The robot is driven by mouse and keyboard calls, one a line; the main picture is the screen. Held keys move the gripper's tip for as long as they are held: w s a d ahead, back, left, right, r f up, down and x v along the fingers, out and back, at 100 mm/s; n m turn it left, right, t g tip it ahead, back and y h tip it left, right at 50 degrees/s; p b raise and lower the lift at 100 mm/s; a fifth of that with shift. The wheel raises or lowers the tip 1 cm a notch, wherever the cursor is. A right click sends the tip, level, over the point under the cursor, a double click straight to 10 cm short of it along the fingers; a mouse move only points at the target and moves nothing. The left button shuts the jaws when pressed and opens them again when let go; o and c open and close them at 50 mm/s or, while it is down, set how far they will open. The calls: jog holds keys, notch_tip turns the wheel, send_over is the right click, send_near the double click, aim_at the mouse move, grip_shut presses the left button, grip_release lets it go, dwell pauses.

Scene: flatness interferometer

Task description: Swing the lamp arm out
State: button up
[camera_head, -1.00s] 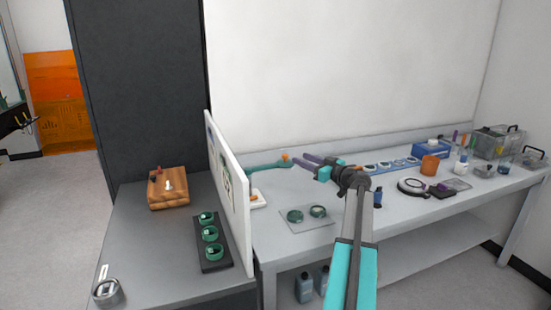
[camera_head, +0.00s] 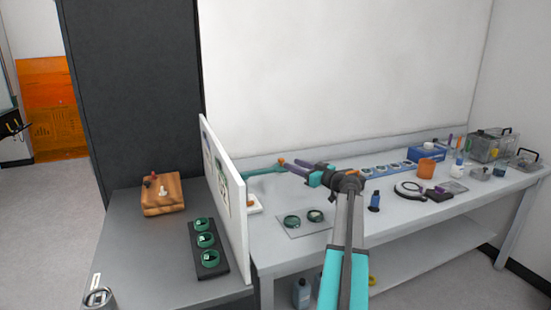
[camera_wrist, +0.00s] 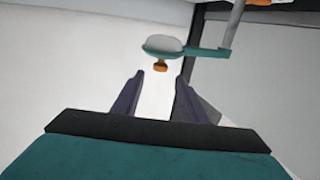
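The lamp arm (camera_head: 262,171) is a thin green bar with an orange knob (camera_head: 281,162) at its end. It reaches out from behind a white upright panel in the head view. In the wrist view the green lamp arm (camera_wrist: 205,52) runs from an upright grey post (camera_wrist: 234,22) to a pale round lamp head (camera_wrist: 164,44), with the orange knob (camera_wrist: 160,66) beneath it. My gripper (camera_wrist: 159,82) is open and empty, its two purple fingers on either side of the knob's line and just short of it. In the head view my gripper (camera_head: 288,166) appears close beside the knob.
The white panel (camera_head: 226,185) stands between the dark left bench and the grey table. A plate (camera_head: 305,222) with two round green-rimmed parts lies below my arm. The wall is behind.

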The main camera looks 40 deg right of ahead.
aim_at(266, 169)
jog(key=w, duration=1.1)
jog(key=shift+w+p, duration=0.35)
jog(key=shift+w, duration=0.05)
jog(key=shift+a, duration=0.1)
grip_shut()
jog(key=shift+d, duration=0.3)
jog(key=shift+a, duration=0.4)
